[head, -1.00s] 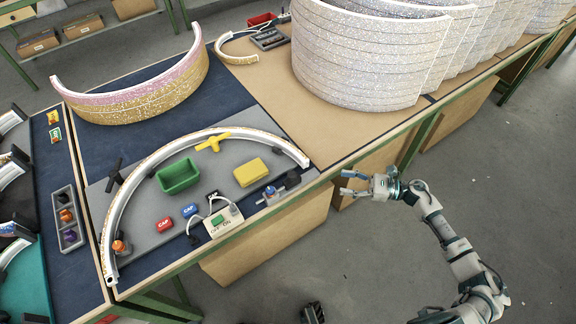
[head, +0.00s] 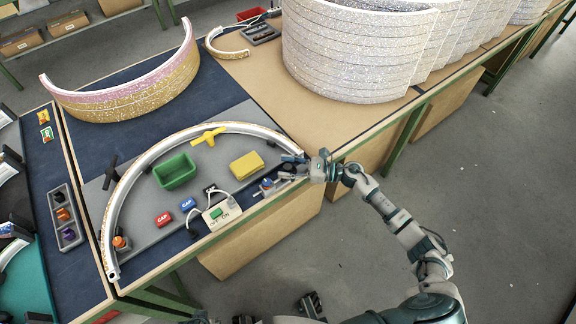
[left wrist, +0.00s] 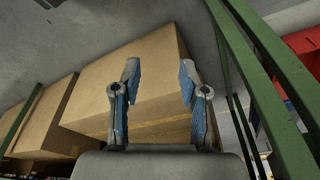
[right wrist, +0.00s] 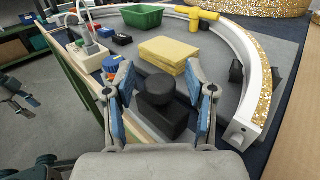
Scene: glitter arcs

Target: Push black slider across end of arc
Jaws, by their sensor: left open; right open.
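In the head view my right gripper (head: 288,170) is at the board's right corner and largely hides the slider. The white arc with glittery gold (head: 170,146) curves over the board. Its right end (right wrist: 240,134) is right of the slider in the right wrist view. My left gripper (left wrist: 157,95) is open and empty, facing cardboard boxes.
A yellow T-shaped piece (head: 208,137) touches the arc's top. Tall glitter arcs (head: 350,50) fill the bench behind. A green frame (left wrist: 275,80) is near my left gripper.

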